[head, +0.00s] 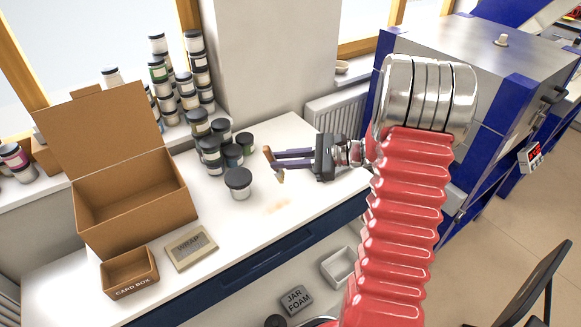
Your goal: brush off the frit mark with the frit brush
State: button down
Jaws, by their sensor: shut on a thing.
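The frit mark (276,207) is a faint pale-orange smear on the white worktop, near its front edge. My gripper (273,160) is above the worktop, behind the mark in the picture, with its purple fingers pointing left. It is shut on the frit brush (281,177), a small brown and tan thing at the fingertips, with its tan end low. The fingers hide part of the brush. The brush is apart from the mark in the picture; I cannot tell whether its tip touches the worktop.
A dark-lidded jar (238,184) stands close left of the mark, with more jars (210,155) behind it. The blue kiln (390,65) is at right.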

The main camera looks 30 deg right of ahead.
jog(key=s+a+f, duration=0.1)
jog(key=a, duration=0.8)
jog(key=shift+s+a+m+t+h, duration=0.3)
jog(key=shift+m, duration=0.1)
jog(key=shift+f, duration=0.2)
